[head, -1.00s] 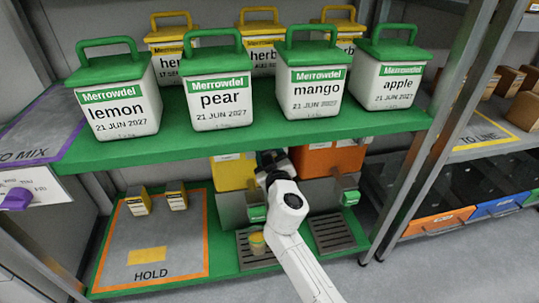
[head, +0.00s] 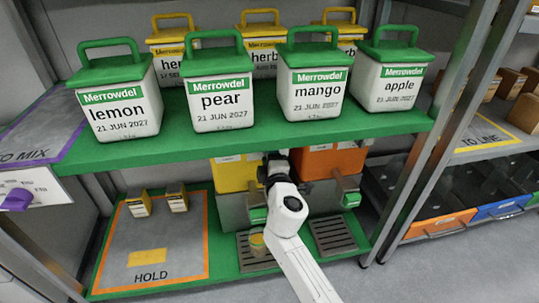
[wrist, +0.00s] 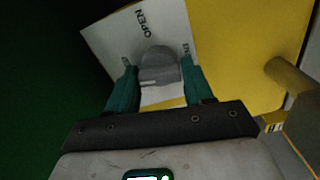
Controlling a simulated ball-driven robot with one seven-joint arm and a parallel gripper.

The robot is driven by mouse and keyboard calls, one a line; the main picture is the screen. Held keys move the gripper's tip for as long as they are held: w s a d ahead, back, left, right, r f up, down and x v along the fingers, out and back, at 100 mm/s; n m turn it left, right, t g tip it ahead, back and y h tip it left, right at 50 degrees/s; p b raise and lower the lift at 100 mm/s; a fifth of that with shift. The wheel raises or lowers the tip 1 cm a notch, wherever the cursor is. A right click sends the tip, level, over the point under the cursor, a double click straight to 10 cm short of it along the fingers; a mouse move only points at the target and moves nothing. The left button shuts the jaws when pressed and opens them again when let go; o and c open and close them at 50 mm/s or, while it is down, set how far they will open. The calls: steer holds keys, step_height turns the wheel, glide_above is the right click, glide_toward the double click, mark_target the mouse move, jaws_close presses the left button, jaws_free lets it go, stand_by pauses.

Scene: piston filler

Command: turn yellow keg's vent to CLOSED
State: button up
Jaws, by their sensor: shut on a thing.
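The yellow keg (head: 230,176) stands on the lower shelf in the head view, partly behind my arm. It also fills the upper right of the wrist view (wrist: 235,50). The keg's grey vent knob (wrist: 158,65) sits on a white plate (wrist: 170,20) with OPEN printed at its upper left; other lettering beside the knob is partly hidden and unreadable. My gripper (wrist: 156,88) has its two teal fingers on either side of the knob, shut on it. In the head view my gripper (head: 274,165) is at the keg's right side, its fingertips hard to make out.
An orange keg (head: 318,163) stands close on the right. The green shelf (head: 250,145) with several tubs is just above my gripper. A small yellowish cup (head: 257,243) stands on the drip grate below. The HOLD mat (head: 165,235) lies left with two small boxes.

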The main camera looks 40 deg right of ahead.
steer(key=shift+a+f+n, duration=0.1)
steer(key=shift+f+n, duration=0.05)
steer(key=shift+n, duration=0.75)
steer(key=o, duration=1)
steer(key=shift+c, duration=0.2)
steer(key=p+v, duration=0.1)
steer(key=v, duration=1)
steer(key=shift+w, duration=0.15)
